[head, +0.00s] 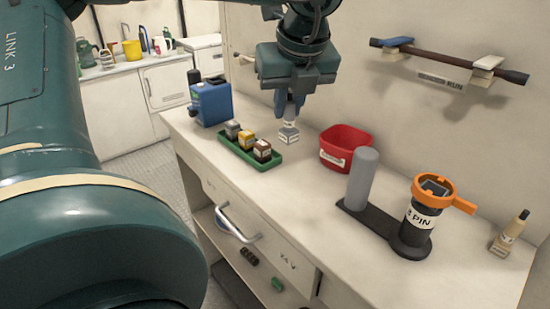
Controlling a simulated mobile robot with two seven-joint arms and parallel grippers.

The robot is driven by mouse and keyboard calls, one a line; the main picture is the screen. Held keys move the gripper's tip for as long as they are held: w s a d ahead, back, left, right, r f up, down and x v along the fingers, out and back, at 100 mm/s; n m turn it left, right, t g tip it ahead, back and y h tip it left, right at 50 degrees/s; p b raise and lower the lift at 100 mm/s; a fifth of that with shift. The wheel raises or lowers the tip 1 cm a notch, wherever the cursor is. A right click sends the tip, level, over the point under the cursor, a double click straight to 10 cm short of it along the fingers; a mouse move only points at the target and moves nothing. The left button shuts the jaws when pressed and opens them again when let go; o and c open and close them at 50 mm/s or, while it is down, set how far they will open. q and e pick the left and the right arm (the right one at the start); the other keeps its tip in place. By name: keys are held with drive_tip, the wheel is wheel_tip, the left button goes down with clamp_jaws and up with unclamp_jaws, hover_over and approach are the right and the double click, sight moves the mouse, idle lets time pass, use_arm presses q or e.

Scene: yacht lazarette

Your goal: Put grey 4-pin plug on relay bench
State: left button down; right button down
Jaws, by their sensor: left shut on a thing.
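My left gripper (289,112) points down over the middle of the white bench (315,200) and is shut on a small grey plug (289,133). The plug is upright, with a pale label on its side. Its lower end is at or just above the bench top; I cannot tell whether it touches. The gripper hides the plug's upper part. It is behind and right of a green tray (247,152) and left of a red bin (345,147). My right gripper is not in view.
The tray holds grey, yellow and brown blocks. A blue box (211,102) stands at the bench's left end. A black holder (418,222) with an orange collar, a grey cylinder (362,178) and a small bottle (510,232) stand right.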

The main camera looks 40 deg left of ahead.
sight(287, 129)
use_arm(q)
drive_tip(key=shift+a+f, duration=0.15)
drive_tip(key=shift+f, duration=0.15)
wheel_tip(287, 129, down, 5)
drive_tip(key=shift+f, duration=2.25)
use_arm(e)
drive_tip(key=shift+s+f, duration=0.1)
use_arm(q)
drive_tip(key=shift+f, duration=0.1)
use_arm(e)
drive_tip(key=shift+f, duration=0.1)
use_arm(q)
drive_tip(key=shift+f+b, duration=0.2)
drive_tip(key=shift+b, duration=0.4)
drive_tip(key=c, duration=1.6)
unclamp_jaws()
drive_tip(key=shift+r, duration=0.15)
drive_tip(key=shift+o, duration=1.2)
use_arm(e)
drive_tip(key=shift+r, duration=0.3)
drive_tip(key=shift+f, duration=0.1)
